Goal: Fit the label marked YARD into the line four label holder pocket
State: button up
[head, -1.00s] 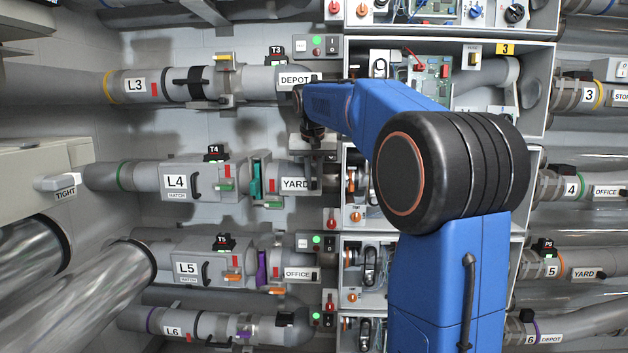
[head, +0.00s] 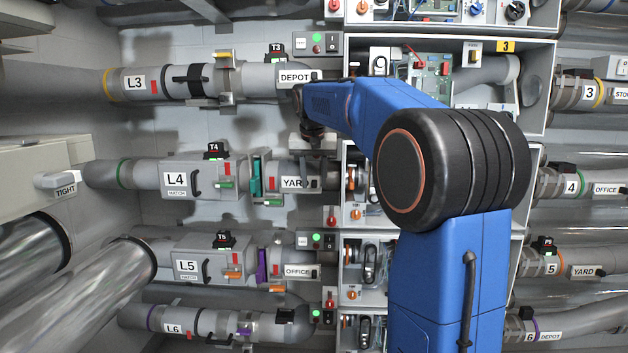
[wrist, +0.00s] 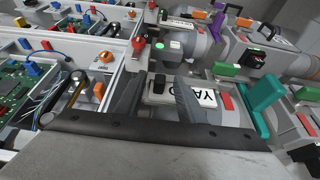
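The white label marked YARD (head: 292,183) is on the L4 pipe in the head view, at the pipe's right end. In the wrist view the YARD label (wrist: 207,97) is partly hidden behind a finger. A black grip (wrist: 159,84) stands on the plate beside its lettering. My gripper (wrist: 160,95) is open, with one finger on each side of this grip and visible gaps. In the head view my gripper (head: 318,160) is small and dark beside the label's right end. I cannot clearly make out the pocket's edges.
Another YARD label (head: 583,272) is on line 5 at the right. An OFFICE label (head: 606,190) is on line 4 at the right. A teal slide plate (wrist: 262,105) and red and green blocks crowd the pipe. Open equipment boxes (wrist: 75,75) stand at the left in the wrist view.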

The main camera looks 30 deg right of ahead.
jog(key=v, duration=1.7)
jog(key=shift+s+a+r, duration=0.1)
jog(key=shift+s+r, duration=0.05)
jog(key=s+a+f+n, duration=0.2)
jog(key=s+a+f, duration=0.3)
jog(key=s+f, duration=0.6)
jog(key=s+a+f+n+y, duration=0.1)
jog(key=s+a+f, duration=0.3)
jog(key=s+f, duration=0.7)
jog(key=s+a+f+n+t+y, duration=0.1)
jog(key=s+a+f+n, duration=0.2)
jog(key=s+f, duration=0.9)
notch_tip(320, 180, down, 7)
jog(key=a, duration=0.2)
jog(key=shift+a+n, duration=0.35)
jog(key=shift+n, duration=0.05)
